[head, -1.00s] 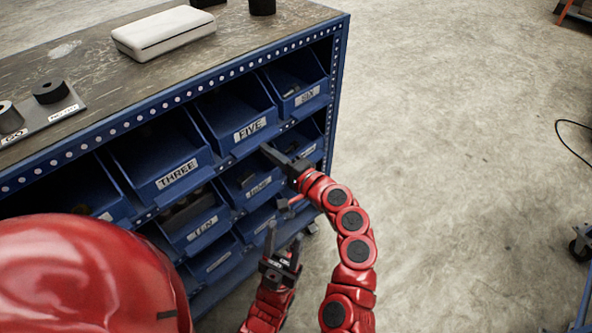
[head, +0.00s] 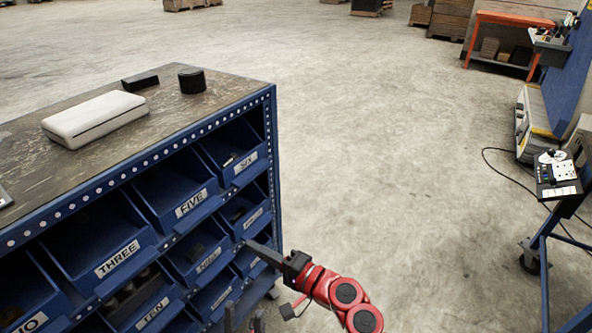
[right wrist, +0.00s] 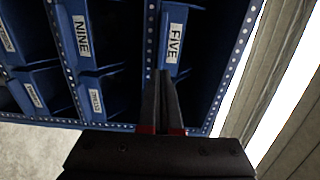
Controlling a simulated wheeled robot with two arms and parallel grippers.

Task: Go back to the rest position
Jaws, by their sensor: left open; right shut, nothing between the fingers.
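My right gripper (head: 254,247) is shut and empty, in front of the blue bins on the rack's right side. Its closed fingers also show in the right wrist view (right wrist: 162,80), with the bin labelled FIVE (right wrist: 174,45) beyond them. My left gripper (head: 244,316) is the lower one, at the bottom edge of the head view. Only its two fingertips show, spread apart with nothing visible between them. The rest of my left arm is out of view.
The blue bin rack (head: 275,150) fills the left, with labelled bins such as THREE (head: 108,248) and SIX (head: 238,160). On its top are a white case (head: 95,118) and a black cylinder (head: 192,80). Open floor lies right, with a blue-framed cart (head: 545,250) beyond.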

